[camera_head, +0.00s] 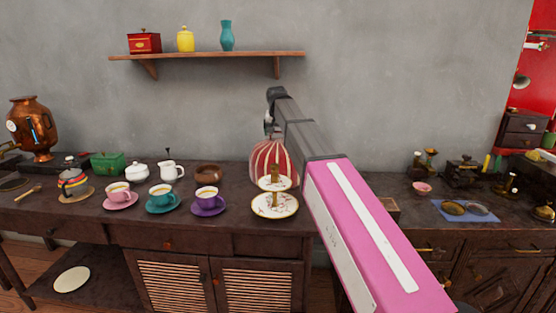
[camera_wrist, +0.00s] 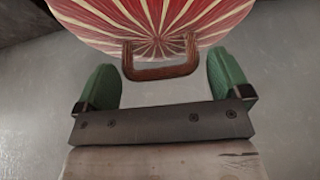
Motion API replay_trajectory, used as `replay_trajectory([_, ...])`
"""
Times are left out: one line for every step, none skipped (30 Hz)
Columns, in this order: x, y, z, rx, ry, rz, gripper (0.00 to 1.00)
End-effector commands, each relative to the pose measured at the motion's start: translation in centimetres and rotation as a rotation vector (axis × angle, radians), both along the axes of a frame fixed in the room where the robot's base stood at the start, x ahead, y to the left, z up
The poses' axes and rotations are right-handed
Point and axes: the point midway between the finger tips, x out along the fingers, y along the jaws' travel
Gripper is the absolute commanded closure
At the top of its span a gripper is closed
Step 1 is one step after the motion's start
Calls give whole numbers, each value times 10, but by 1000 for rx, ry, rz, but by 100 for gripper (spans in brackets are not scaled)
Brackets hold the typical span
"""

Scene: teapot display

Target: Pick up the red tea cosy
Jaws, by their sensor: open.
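The red tea cosy (camera_head: 265,157) is a dome with red and cream stripes. It stands on the dark counter behind a two-tier cake stand, which hides its lower part; my arm hides some of its right side. In the wrist view the striped cosy (camera_wrist: 165,18) fills the top, with a brown loop handle (camera_wrist: 160,71) on its crown. My gripper (camera_wrist: 165,70) is open, its green pads to either side of the handle with gaps left and right. Whether the handle lies fully between the pads in depth, I cannot tell. In the head view the fingertips are hard to make out.
The white two-tier stand (camera_head: 275,206) is close in front of the cosy. A purple cup (camera_head: 207,198), teal cup (camera_head: 161,196) and pink cup (camera_head: 118,193) stand to the left, with a brown bowl (camera_head: 208,173) behind. A wooden shelf (camera_head: 205,56) hangs above left.

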Motion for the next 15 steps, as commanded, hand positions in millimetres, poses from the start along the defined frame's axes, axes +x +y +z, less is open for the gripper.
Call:
replay_trajectory([2, 0, -5, 0, 1, 0, 5])
replay_trajectory([3, 0, -6, 0, 1, 0, 5])
replay_trajectory([3, 0, -8, 0, 0, 0, 5])
replay_trajectory([4, 0, -8, 0, 0, 0, 5])
replay_trajectory([4, 0, -8, 0, 0, 0, 5])
replay_trajectory([3, 0, -8, 0, 0, 0, 5])
replay_trajectory([3, 0, -8, 0, 0, 0, 5])
replay_trajectory([3, 0, -8, 0, 0, 0, 5])
replay_trajectory([3, 0, -8, 0, 0, 0, 8])
replay_trajectory([3, 0, -8, 0, 0, 0, 18])
replay_trajectory([3, 0, -8, 0, 0, 0, 28])
replay_trajectory([3, 0, -8, 0, 0, 0, 41])
replay_trajectory([3, 0, -8, 0, 0, 0, 50])
replay_trajectory([3, 0, -8, 0, 0, 0, 60])
replay_trajectory([3, 0, -8, 0, 0, 0, 73])
